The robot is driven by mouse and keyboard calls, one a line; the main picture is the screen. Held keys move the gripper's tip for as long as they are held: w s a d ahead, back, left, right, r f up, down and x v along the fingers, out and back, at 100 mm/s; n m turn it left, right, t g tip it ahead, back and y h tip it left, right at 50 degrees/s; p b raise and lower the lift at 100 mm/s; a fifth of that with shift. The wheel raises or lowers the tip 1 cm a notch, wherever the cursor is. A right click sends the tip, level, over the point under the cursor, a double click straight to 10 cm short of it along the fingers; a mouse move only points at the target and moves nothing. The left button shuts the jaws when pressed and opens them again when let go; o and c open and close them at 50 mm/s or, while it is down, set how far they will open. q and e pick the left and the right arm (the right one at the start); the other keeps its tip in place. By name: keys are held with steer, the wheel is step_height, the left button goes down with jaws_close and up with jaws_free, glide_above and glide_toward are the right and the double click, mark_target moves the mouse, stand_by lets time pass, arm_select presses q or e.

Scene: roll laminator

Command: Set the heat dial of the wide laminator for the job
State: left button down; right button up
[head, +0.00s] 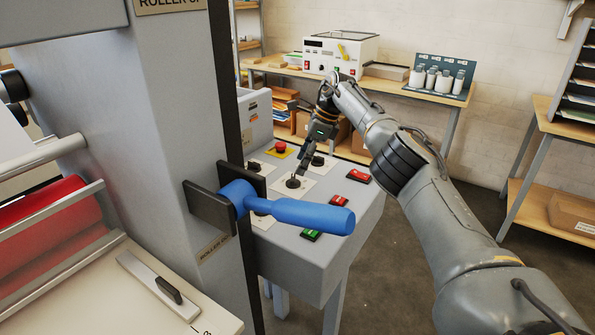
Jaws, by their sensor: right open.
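The wide laminator (180,120) is the large grey machine at the left, with a red roller (48,222). Its grey control console (325,255) carries several black dials on pale plates; labels are too small to read, so I cannot tell which is the heat dial. One black dial (293,183) sits near the console's middle, another dial (318,160) farther back. My right gripper (302,168) is open, pointing down just above the middle dial; I cannot tell whether it touches. My left gripper is not in view.
A blue-handled lever (300,214) juts over the console's front left. A red stop button (281,148), red switches (338,202) and a green switch (311,235) surround the dials. Behind, a bench holds a white machine (340,52) and bottles (432,80).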

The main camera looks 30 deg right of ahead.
steer(key=v, duration=0.7)
steer(key=shift+r, duration=0.2)
steer(key=shift+d, duration=0.1)
